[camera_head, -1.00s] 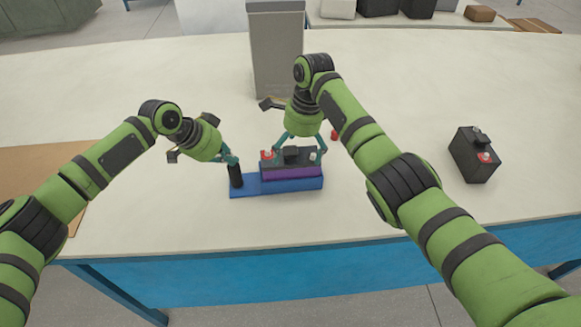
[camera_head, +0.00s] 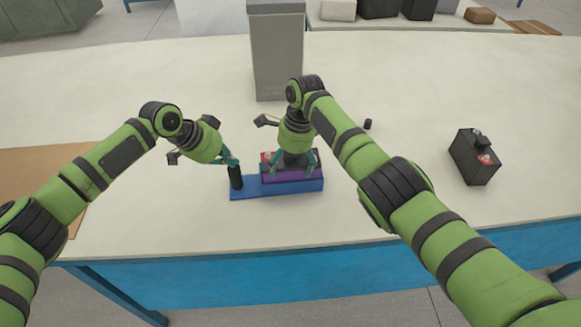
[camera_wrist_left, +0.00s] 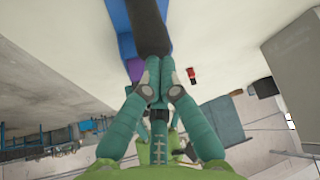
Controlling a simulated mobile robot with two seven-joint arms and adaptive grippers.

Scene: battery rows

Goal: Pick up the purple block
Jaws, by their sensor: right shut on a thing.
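The purple block (camera_head: 292,174) lies on the right part of a long blue block (camera_head: 262,190) on the table. A dark battery-like box with a red terminal (camera_head: 266,156) sits on top of it, mostly hidden by my right gripper. My right gripper (camera_head: 292,166) points down, its fingers straddling the stack and shut at the purple block's level. My left gripper (camera_head: 232,163) is shut on a black upright cylinder (camera_head: 236,178) at the blue block's left end. The left wrist view shows the cylinder (camera_wrist_left: 150,28) at the fingertips and a corner of the purple block (camera_wrist_left: 134,68).
A black battery (camera_head: 474,158) stands at the right. A small black cylinder (camera_head: 368,124) stands behind my right arm. A tall grey box (camera_head: 276,55) stands at the back. A brown board (camera_head: 40,170) lies at the left. The table's front edge is close to the blue block.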

